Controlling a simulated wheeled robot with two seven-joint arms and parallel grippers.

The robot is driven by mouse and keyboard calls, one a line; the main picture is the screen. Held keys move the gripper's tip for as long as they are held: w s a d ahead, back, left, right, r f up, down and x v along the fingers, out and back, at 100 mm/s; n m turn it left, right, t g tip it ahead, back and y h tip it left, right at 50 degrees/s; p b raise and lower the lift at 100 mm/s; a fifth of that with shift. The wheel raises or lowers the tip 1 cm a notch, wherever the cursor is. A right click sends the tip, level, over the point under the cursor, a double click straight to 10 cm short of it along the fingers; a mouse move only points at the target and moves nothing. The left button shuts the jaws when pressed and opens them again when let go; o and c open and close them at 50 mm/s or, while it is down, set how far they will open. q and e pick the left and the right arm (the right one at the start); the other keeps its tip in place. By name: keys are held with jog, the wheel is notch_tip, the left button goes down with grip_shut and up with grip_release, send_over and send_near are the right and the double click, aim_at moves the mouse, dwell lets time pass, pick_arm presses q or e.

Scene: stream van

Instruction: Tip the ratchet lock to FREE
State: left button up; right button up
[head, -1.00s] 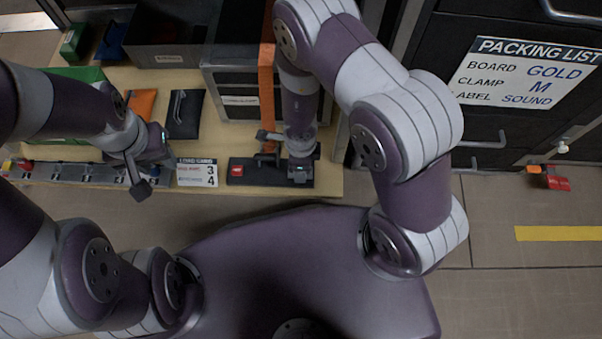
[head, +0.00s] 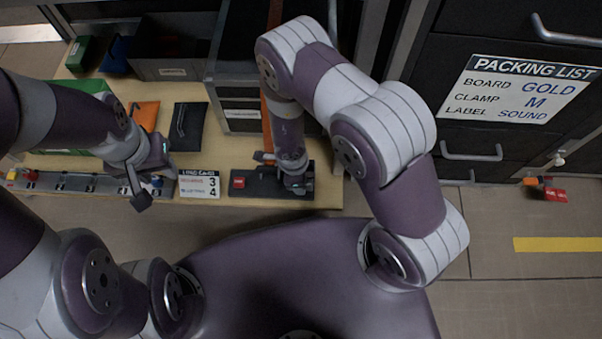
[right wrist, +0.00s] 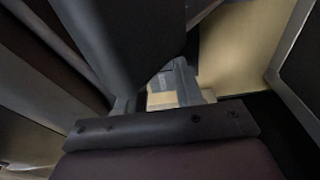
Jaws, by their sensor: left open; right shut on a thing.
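The ratchet unit is a black base (head: 258,189) with a red tag (head: 238,182) at the front right of the bench. An orange strap (head: 265,125) runs back from it. A small grey metal bar (head: 264,156) stands out just left of my right wrist. My right gripper (head: 297,185) is down at the right end of the base, shut on a part that the hand mostly hides. In the right wrist view a small grey piece (right wrist: 178,82) shows between the fingers. The lock's marking cannot be read. My left gripper (head: 150,185) is open and empty over the rail, left of the card.
A rail (head: 75,183) with coloured pieces runs along the bench front. A dark drawer box (head: 240,114) stands behind the ratchet. Black (head: 188,128) and orange (head: 145,115) pouches lie behind the card.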

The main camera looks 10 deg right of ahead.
jog(key=p, duration=0.2)
jog(key=r+h+p, duration=0.1)
jog(key=p, duration=0.2)
jog(key=shift+w+a, duration=0.1)
jog(key=shift+a, duration=0.15)
jog(key=shift+a+f+g+h+p, duration=0.1)
jog(key=shift+f+g+h+p, duration=0.2)
jog(key=shift+f+h+p, duration=0.15)
pick_arm(q)
notch_tip(320, 180, up, 8)
pick_arm(e)
jog(key=o, duration=1)
pick_arm(q)
notch_tip(320, 180, up, 7)
jog(key=p, duration=0.6)
pick_arm(e)
jog(key=shift+o, duration=0.2)
jog(key=v, duration=1.2)
jog(key=shift+r, duration=0.3)
pick_arm(q)
jog(key=shift+f, duration=0.15)
pick_arm(e)
jog(key=shift+a, duration=0.1)
